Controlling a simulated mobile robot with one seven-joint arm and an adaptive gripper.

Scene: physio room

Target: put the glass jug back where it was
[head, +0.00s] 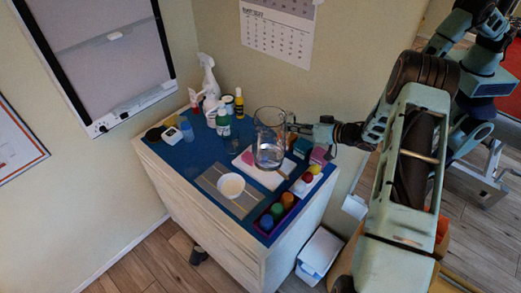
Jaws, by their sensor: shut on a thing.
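The glass jug (269,142) is clear and upright, with its handle toward the right. It shows above the blue top of a white cabinet, in front of a pale board (249,164). My gripper (294,129) reaches in from the right and is shut on the jug, at its handle side. The fingertips are small here and partly hidden. I cannot tell whether the jug's base touches the board or is held above it.
A white bowl (231,186) on a grey mat (211,182) stands in front. A purple tray (264,224) holds coloured pots at the front right. Spray bottle (209,78) and several small bottles stand at the back. Some blue top shows at the left.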

